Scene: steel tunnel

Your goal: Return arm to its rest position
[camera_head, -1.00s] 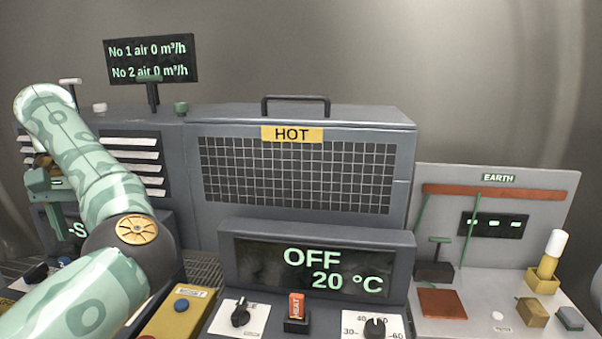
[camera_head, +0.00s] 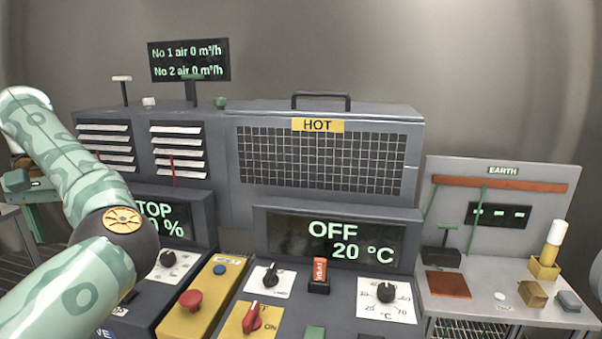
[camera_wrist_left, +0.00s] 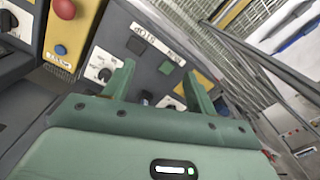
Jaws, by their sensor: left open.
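My left arm, pale green with darker patches, comes in from the lower left in the head view and bends up and back. My right gripper is not in view.
A yellow box (camera_head: 186,318) with a red button (camera_head: 191,300) stands right of the arm. The heater (camera_head: 318,158) labelled HOT reads OFF, 20 °C. An EARTH bench (camera_head: 480,300) is at the right. Floor grating (camera_wrist_left: 215,45) shows in the left wrist view.

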